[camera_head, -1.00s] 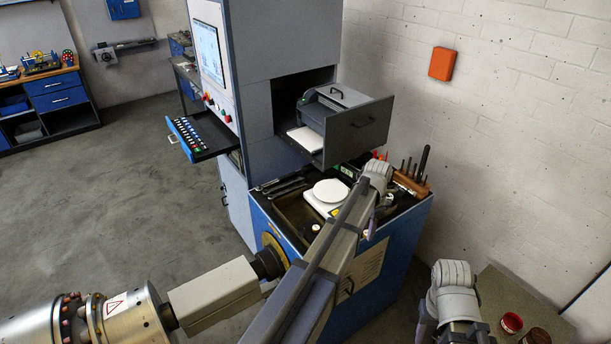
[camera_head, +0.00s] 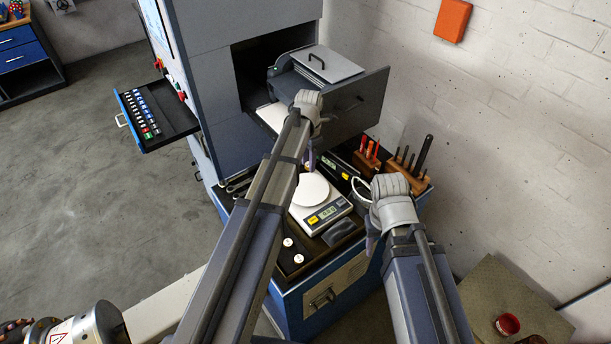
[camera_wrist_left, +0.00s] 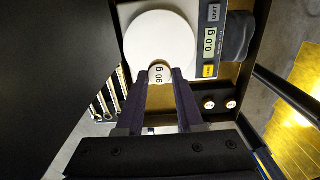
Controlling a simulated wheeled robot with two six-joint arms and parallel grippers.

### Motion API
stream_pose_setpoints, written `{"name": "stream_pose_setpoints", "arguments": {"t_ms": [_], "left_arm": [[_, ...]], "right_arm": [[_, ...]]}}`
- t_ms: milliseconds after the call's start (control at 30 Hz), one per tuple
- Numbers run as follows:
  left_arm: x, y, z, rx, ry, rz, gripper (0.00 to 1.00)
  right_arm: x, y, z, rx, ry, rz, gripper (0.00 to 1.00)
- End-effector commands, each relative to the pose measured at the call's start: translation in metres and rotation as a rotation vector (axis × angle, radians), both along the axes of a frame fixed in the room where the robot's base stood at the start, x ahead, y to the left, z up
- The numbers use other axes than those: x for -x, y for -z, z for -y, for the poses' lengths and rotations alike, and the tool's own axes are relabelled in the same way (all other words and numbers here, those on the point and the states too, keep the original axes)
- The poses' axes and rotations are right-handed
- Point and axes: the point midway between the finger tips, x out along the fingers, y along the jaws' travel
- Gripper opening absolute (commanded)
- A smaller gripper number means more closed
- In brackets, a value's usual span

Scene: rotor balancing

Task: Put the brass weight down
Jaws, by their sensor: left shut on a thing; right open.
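The brass weight (camera_wrist_left: 159,74), its pale top marked 90 g, is between the two dark fingers of my left gripper (camera_wrist_left: 160,80). The gripper is shut on it. In the left wrist view it overlaps the near edge of the round white pan (camera_wrist_left: 155,35) of the scale, whose display (camera_wrist_left: 210,42) reads 0.0 g. In the head view my left gripper (camera_head: 311,158) points down just behind the scale pan (camera_head: 311,191); the weight is too small to make out there. My right gripper (camera_head: 371,242) is open, to the right of the scale, its fingers mostly hidden.
Wooden tool blocks (camera_head: 408,178) stand at the back right.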

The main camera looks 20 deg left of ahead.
Motion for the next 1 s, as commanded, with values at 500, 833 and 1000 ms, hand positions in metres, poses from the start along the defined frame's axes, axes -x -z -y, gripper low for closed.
{"name": "stream_pose_setpoints", "arguments": {"t_ms": [500, 833, 1000], "left_arm": [[0.0, 0.048, 0.0, 0.0, 0.0, 0.0, 0.0], [0.0, 0.063, 0.0, 0.0, 0.0, 0.0, 0.0], [0.0, 0.076, 0.0, 0.0, 0.0, 0.0, 0.0]], "right_arm": [[0.0, 0.048, 0.0, -0.001, 0.003, 0.002, 0.5], [0.0, 0.063, 0.0, 0.0, 0.001, 0.002, 0.5], [0.0, 0.076, 0.0, 0.0, 0.0, 0.002, 0.5]]}}
